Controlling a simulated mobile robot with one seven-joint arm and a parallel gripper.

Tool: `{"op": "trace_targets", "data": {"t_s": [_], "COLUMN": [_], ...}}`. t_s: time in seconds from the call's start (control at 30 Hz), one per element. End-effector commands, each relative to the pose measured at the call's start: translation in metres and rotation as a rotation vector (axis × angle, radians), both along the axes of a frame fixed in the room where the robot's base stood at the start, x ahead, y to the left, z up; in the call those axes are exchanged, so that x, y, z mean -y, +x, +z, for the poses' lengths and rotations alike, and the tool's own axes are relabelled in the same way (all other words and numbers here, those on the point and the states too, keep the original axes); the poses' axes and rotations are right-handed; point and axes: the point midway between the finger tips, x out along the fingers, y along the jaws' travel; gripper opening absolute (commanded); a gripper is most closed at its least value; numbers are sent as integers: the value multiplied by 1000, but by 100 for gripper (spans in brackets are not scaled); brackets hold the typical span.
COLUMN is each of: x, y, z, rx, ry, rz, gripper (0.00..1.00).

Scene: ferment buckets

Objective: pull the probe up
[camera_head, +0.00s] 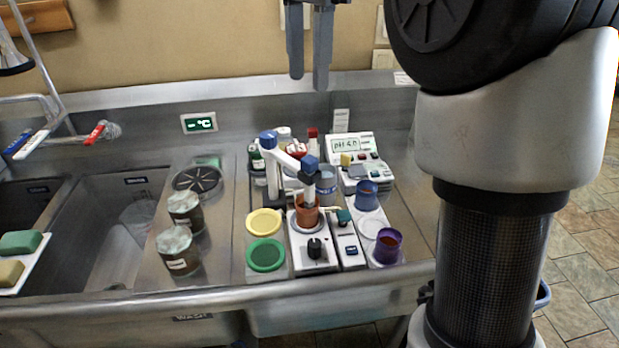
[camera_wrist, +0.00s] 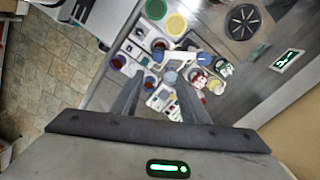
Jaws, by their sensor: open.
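The probe (camera_head: 309,180) hangs upright from a white swing arm (camera_head: 290,156) with blue knobs. Its lower end goes into a terracotta cup (camera_head: 306,216) on a white stirrer (camera_head: 314,250) with a black dial; the tip is hidden inside. The white arm also shows in the wrist view (camera_wrist: 180,57). My gripper (camera_head: 308,84) is open and empty, high above the rear of the bench, fingers pointing down. In the wrist view my gripper (camera_wrist: 160,92) has its fingers apart, with the pH set-up beyond them.
A pH meter (camera_head: 351,147) stands right of the probe stand. A blue cup (camera_head: 367,195) and a purple cup (camera_head: 388,245) are at the right. Yellow (camera_head: 264,222) and green (camera_head: 266,255) lids lie left of the stirrer. Several small bottles crowd behind it.

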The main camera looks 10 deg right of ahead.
Motion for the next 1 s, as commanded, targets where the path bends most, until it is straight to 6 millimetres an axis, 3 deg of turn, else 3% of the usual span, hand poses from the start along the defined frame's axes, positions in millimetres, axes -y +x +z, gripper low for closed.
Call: {"op": "trace_targets", "data": {"t_s": [0.13,0.27,0.8,1.0], "x": [1,2,1,1], "y": [-6,-7,-7,-7], "z": [5,-9,-123,-153], "rx": [-1,-5,-4,-3], "ry": [0,0,1,1], "rz": [101,108,104,104], "gripper": [41,41,41,41]}}
